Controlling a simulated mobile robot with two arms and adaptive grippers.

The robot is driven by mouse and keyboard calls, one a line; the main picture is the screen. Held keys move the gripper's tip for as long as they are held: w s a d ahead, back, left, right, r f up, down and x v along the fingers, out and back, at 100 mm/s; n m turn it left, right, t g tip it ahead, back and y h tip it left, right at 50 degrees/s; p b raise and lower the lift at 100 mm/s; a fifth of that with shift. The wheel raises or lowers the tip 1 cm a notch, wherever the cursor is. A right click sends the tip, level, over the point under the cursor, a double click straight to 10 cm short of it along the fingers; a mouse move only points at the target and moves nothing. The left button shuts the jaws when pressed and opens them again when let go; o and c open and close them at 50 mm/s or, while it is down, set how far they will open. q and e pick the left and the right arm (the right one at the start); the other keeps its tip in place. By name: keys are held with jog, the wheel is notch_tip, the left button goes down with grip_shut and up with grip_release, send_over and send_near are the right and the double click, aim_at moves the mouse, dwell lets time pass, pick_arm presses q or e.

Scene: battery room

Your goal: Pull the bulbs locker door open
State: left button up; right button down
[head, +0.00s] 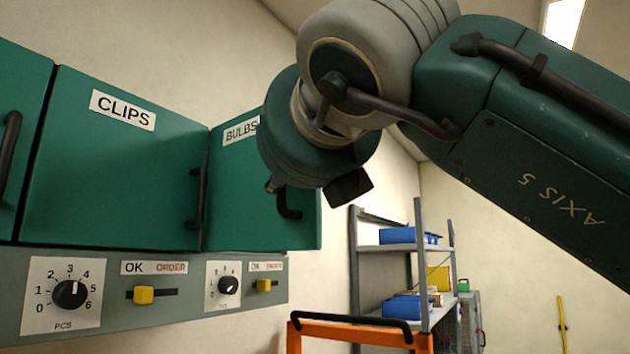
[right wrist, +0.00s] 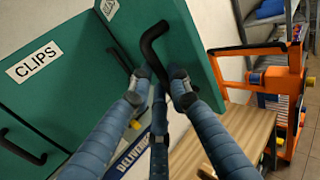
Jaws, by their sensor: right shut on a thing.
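The green bulbs locker door (head: 240,190) is marked BULBS. It stands partly open, angled outward from the closed CLIPS door (head: 125,170) beside it, with its free edge to the right. My right arm's wrist covers part of it in the head view. The black bulbs door handle (head: 290,211) shows below the wrist. In the right wrist view my right gripper (right wrist: 160,80) has its fingers shut on this handle (right wrist: 152,42), and the bulbs door (right wrist: 192,55) lies just behind. The locker's inside is hidden. My left gripper is not in view.
Below the lockers runs a grey panel (head: 190,292) with dials and yellow sliders. An orange cart (head: 350,332) with a black handle stands to the right, before a metal shelf (head: 385,248) with blue bins. A wooden top (right wrist: 245,130) lies below the gripper.

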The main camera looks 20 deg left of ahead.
jog(key=shift+s+a+r, duration=0.25)
jog(key=shift+s+r, duration=0.05)
jog(key=shift+s, duration=0.15)
jog(key=c, duration=1.7)
grip_release()
jog(key=shift+w+a, duration=0.1)
jog(key=shift+a, duration=0.05)
jog(key=shift+o, duration=0.4)
jog(key=shift+w+a+f, duration=0.1)
jog(key=shift+a+f, duration=0.1)
jog(key=shift+a, duration=0.5)
jog(key=v, duration=1.2)
jog(key=shift+d, duration=0.45)
jog(key=shift+w, duration=0.1)
